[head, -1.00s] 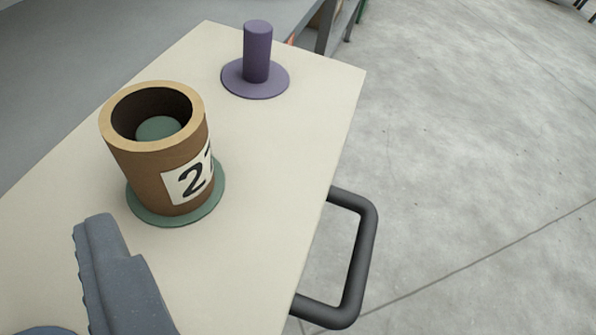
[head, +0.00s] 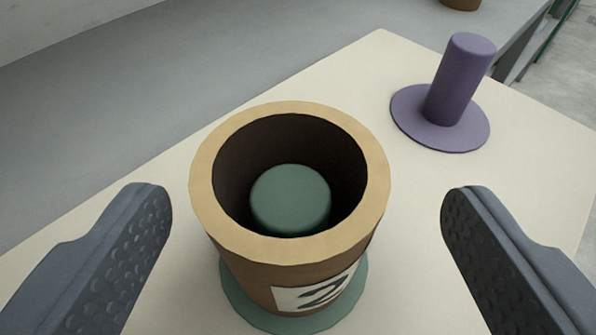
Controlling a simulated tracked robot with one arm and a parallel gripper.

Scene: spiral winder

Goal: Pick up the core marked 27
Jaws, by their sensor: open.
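The core (head: 290,258) is a brown cardboard tube with a thick tan rim. It stands upright over a green peg (head: 290,198) on a round green base (head: 240,302). A white label on its front shows a 2; the rest of the number is turned out of sight now. My gripper (head: 306,195) is open, with one ridged grey finger to the left of the core and one to the right. Both fingers look apart from the core, with cream surface showing between.
The cream table top (head: 546,190) carries a purple peg (head: 461,80) on a round purple base, empty, behind and right of the core. A grey surface (head: 170,110) lies beyond the table's far left edge. Part of a brown object (head: 461,4) shows at the top.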

